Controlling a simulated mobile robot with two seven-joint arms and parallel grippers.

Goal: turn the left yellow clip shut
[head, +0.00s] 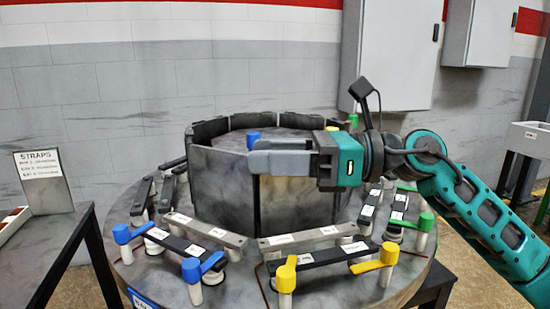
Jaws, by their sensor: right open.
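The left yellow clip (286,279) stands on a white post near the front rim of the round grey table (240,296). Its handle points up and back, beside the left end of a dark strap (322,256). The right yellow clip (379,261) is at the strap's other end, its handle pointing left over the strap. My right gripper (256,156) reaches in from the right, fingers pointing left. It is open and empty, above and behind the left yellow clip, in front of the central cylinder (222,185). My left gripper is out of view.
Blue clips (198,269) stand left of the yellow ones, and green clips (424,222) at the right. More straps ring the cylinder. A side table with a STRAPS sign (40,165) is at the left. Space above the front clips is clear.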

